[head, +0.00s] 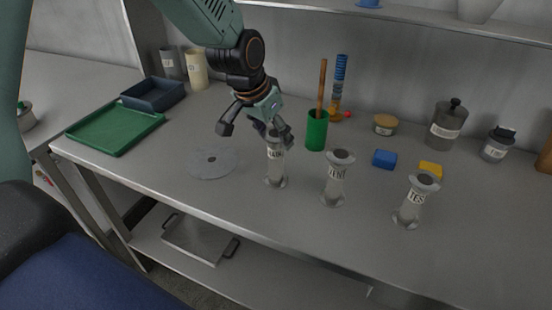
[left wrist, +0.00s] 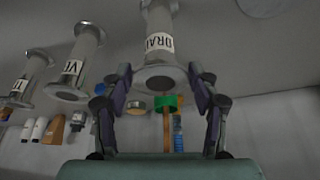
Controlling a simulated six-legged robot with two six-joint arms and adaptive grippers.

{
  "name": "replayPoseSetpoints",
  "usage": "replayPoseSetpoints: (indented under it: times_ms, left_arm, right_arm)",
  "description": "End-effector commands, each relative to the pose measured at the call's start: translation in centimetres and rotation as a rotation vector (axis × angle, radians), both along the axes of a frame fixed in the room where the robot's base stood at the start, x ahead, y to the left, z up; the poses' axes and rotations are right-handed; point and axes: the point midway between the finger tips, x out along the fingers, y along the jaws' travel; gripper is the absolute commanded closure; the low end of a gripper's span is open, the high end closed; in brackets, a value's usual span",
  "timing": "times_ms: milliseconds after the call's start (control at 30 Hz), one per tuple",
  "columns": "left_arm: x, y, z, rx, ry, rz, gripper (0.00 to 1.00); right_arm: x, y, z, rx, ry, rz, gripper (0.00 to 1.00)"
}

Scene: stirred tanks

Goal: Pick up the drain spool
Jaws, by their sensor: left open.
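The drain spool (head: 275,168), a grey flanged cylinder with a white label, stands upright on the bench in the head view. In the left wrist view the drain spool (left wrist: 158,22) shows its label reading "DRAI" and its round end flange. My left gripper (head: 256,132) is open at the top of the spool, its far finger partly covering the spool's upper end. In the left wrist view the open fingers of my left gripper (left wrist: 160,76) lie on either side of the flange; I cannot tell whether they touch it. My right gripper is not in view.
A vent spool (head: 337,182) and another labelled spool (head: 414,203) stand to the right. A green cup (head: 316,135) with a wooden stick is close behind the gripper. A flat grey disc (head: 211,164) and a green tray (head: 112,130) lie left. The bench front is clear.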

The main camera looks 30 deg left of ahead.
Motion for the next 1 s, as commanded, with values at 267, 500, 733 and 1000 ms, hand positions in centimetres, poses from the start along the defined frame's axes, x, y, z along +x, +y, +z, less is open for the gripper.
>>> replayPoseSetpoints:
  times_ms: [267, 500, 733, 1000]
  left_arm:
    - [1.4, -0.3, -3.0, 0.003, 0.001, 0.000, 0.39]
    - [2.4, -0.6, -5.0, 0.002, -0.001, 0.000, 0.39]
    - [2.5, -0.6, -4.9, 0.002, 0.000, 0.001, 0.39]
    - [2.5, -0.6, -4.9, 0.002, 0.000, 0.001, 0.62]
  right_arm:
    - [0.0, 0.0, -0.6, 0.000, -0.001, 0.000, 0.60]
    - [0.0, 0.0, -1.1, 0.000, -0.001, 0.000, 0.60]
    - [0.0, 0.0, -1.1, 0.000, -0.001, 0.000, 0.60]
    - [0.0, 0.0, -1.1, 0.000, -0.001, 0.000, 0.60]
